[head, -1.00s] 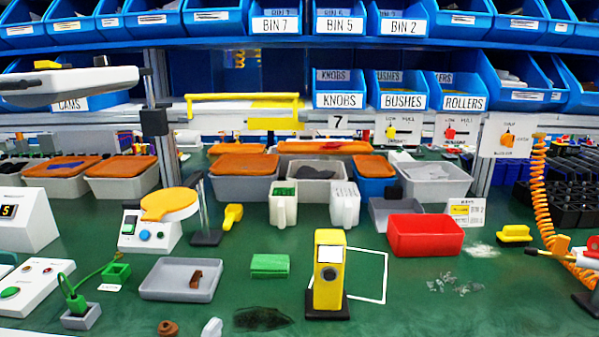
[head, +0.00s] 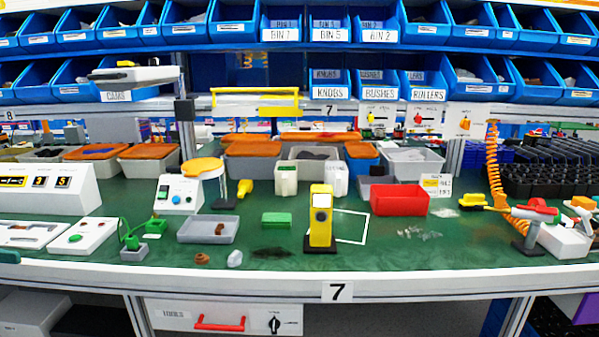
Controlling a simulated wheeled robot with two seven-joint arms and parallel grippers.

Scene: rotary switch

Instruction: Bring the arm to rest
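Neither of my grippers shows in the head view, and no arm link of mine can be made out. A black rotary knob (head: 274,323) sits on the white drawer front below the bench, right of a red handle (head: 219,323). Three small panels hang at the back of the bench. The exact settings of these knobs are too small to read.
A yellow upright device (head: 320,229) stands on the green bench, with a red bin (head: 399,200) to its right. A grey tray (head: 208,230) lies left of centre. An orange coiled hose (head: 496,190) hangs at right. Blue bins (head: 331,91) line the back shelves.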

